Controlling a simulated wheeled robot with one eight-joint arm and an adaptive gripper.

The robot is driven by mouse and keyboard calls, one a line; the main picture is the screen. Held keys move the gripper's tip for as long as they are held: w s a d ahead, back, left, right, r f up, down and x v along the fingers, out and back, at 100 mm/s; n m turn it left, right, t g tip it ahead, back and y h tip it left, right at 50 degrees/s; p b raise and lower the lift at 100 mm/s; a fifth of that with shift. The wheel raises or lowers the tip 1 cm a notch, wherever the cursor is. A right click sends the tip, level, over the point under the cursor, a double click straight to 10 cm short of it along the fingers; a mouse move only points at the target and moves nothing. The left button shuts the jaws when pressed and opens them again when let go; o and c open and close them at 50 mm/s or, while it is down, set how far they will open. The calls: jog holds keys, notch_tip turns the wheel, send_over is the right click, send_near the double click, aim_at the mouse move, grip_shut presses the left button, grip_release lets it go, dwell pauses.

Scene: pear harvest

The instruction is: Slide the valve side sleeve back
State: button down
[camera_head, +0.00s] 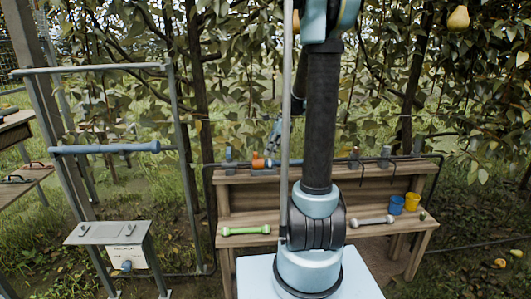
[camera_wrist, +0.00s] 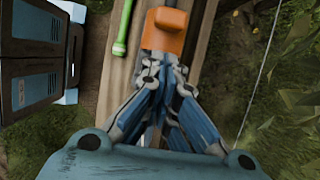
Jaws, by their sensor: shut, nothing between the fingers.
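An orange part (camera_head: 258,161) sits on the upper shelf of the wooden bench, next to small blue fittings on a dark pipe. In the wrist view an orange block (camera_wrist: 164,28) lies just beyond my fingertips. My gripper (camera_wrist: 163,68) is shut and empty, pointing at the block's near end; I cannot tell whether it touches. In the head view my gripper (camera_head: 273,143) is just above and right of the orange part, partly behind my arm. I cannot make out a separate sleeve.
A metal frame with a blue bar (camera_head: 105,148) stands left. Foliage hangs close behind the bench.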

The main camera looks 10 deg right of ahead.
jog(key=d+f+v, duration=0.1)
jog(key=v, duration=0.8)
jog(key=s+a+r+n+h, duration=0.1)
jog(key=s+n, duration=0.4)
jog(key=s, duration=0.5)
jog(key=s+f+n+t+h, duration=0.1)
jog(key=s+f+n, duration=0.5)
jog(key=s, duration=0.4)
jog(key=s+f+n+t+h, duration=0.1)
jog(key=s+f+n+h, duration=0.1)
jog(key=s+f+n, duration=0.4)
jog(key=s+n, duration=0.1)
jog(key=s, duration=0.3)
jog(key=shift+s+d+f+n, duration=0.15)
jog(key=shift+s+d+n, duration=0.15)
jog(key=shift+w+f, duration=0.2)
jog(key=shift+w, duration=0.25)
